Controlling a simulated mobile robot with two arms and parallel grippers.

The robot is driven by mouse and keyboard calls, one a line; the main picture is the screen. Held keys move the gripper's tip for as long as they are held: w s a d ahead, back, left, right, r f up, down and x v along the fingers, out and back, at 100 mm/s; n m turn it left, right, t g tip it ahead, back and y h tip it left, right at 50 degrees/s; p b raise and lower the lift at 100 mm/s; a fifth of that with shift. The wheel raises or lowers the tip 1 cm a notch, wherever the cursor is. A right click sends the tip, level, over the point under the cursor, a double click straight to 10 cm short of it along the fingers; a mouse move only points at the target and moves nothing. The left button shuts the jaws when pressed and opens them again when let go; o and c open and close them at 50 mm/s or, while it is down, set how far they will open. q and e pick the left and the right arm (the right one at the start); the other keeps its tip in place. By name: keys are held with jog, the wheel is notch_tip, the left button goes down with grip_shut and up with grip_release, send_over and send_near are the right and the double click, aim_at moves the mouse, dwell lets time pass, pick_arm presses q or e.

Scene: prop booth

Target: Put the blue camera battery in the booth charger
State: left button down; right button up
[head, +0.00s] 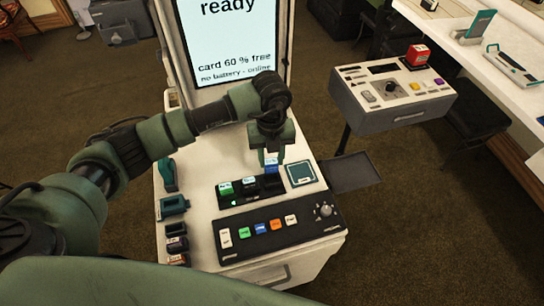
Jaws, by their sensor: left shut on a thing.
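My left gripper (271,156) points down over the console top and is shut on the blue camera battery (271,168). Only a small blue part of the battery shows below the fingers. The battery is at the back right part of the black booth charger (236,201); I cannot tell whether it touches the charger or hangs just above it. A green battery (225,187) and a pale-topped one (249,183) are in the charger's left and middle bays. My right gripper is not in view.
A screen (235,40) stands behind the charger. A button panel (280,228) lies in front, and a square pad (300,173) is to the right. Several small devices (173,207) line the left edge. A side console (395,90) stands at the back right.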

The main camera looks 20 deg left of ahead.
aim_at(272, 170)
pick_arm(q)
jog(key=shift+w+n, duration=0.15)
jog(key=shift+n, duration=0.65)
jog(key=shift+f, duration=0.2)
jog(key=shift+f+b, duration=1.15)
jog(key=shift+f, duration=0.6)
jog(key=shift+f+b, duration=0.5)
jog(key=shift+b, duration=0.1)
jog(key=shift+f+b, duration=0.35)
jog(key=shift+f, duration=0.15)
jog(key=shift+f, duration=0.15)
